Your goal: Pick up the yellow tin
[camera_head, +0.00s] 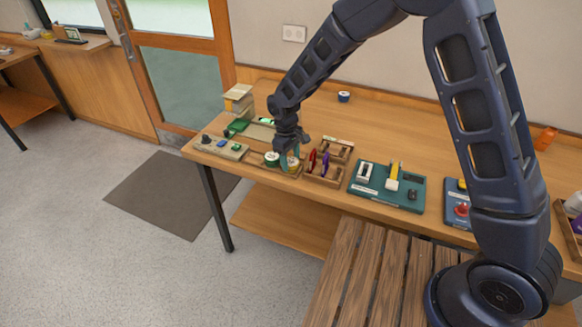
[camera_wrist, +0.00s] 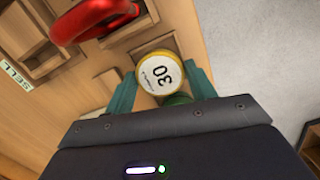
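The yellow tin (camera_head: 293,163) stands in a wooden tray near the table's front edge. In the wrist view the yellow tin (camera_wrist: 160,74) shows its white lid marked "30" and a yellow rim. My gripper (camera_head: 290,159) is lowered over it from above. In the wrist view the teal fingers of my gripper (camera_wrist: 161,82) stand on either side of the tin, very close to it. They look open around it, with no clear grip. The lower part of the tin is hidden.
A green-lidded tin (camera_head: 272,158) stands just left of the yellow one; it shows partly in the wrist view (camera_wrist: 178,99). To the right are a wooden rack (camera_head: 327,169) with red and purple tools and a teal board (camera_head: 388,187). A control panel (camera_head: 221,147) lies left.

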